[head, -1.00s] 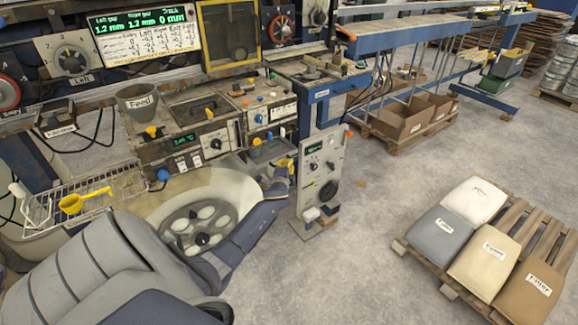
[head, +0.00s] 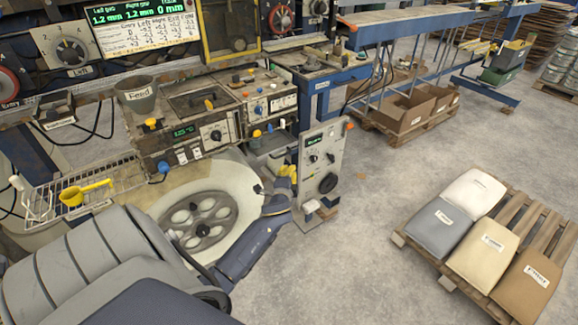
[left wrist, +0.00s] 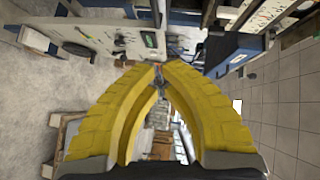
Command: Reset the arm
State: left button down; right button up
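My left arm comes in from the lower left of the head view and reaches across the round spoked wheel (head: 200,222). My left gripper (head: 288,171) has yellow fingers and is beside the grey upright control panel (head: 322,160), left of it in the picture. In the left wrist view the two yellow fingers of the left gripper (left wrist: 159,67) converge and their tips meet or nearly meet. I see nothing held between them. The control panel (left wrist: 118,38) with its small green display shows beyond the fingers. My right gripper is in neither view.
The machine bench with a grey Feed cup (head: 140,97) stands behind the arm. A wire rack (head: 100,182) with a yellow scoop (head: 84,192) is at the left. A pallet (head: 540,225) with several labelled sacks stands at right. The floor between the panel and pallet is clear.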

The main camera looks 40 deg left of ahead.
pick_arm(q)
jog(key=s+d+f+n+g+h, duration=0.15)
jog(key=s+d+f, duration=0.3)
jog(key=f, duration=0.75)
jog(key=s+d+f+n+g+h, duration=0.15)
jog(key=s+d+f+h, duration=0.35)
jog(key=f, duration=0.8)
jog(key=s+d+f+n+g+y, duration=0.1)
jog(key=s+d+f+g, duration=0.15)
jog(key=s+f, duration=0.65)
jog(key=s+d+f+n+g+h, duration=0.15)
jog(key=s+d+f, duration=0.25)
jog(key=s+f, duration=0.5)
jog(key=s+d+f+n+g+h, duration=0.1)
jog(key=s+d+f+g, duration=0.1)
jog(key=s+d+f, duration=0.5)
jog(key=s+d+f+g, duration=0.1)
jog(key=s+d+f, duration=0.1)
jog(key=s, duration=0.9)
jog(key=s+d+f+g, duration=0.2)
jog(key=s+f, duration=0.1)
jog(key=s, duration=0.8)
jog(key=shift+s+f+h, duration=0.25)
jog(key=shift+s+h, duration=0.05)
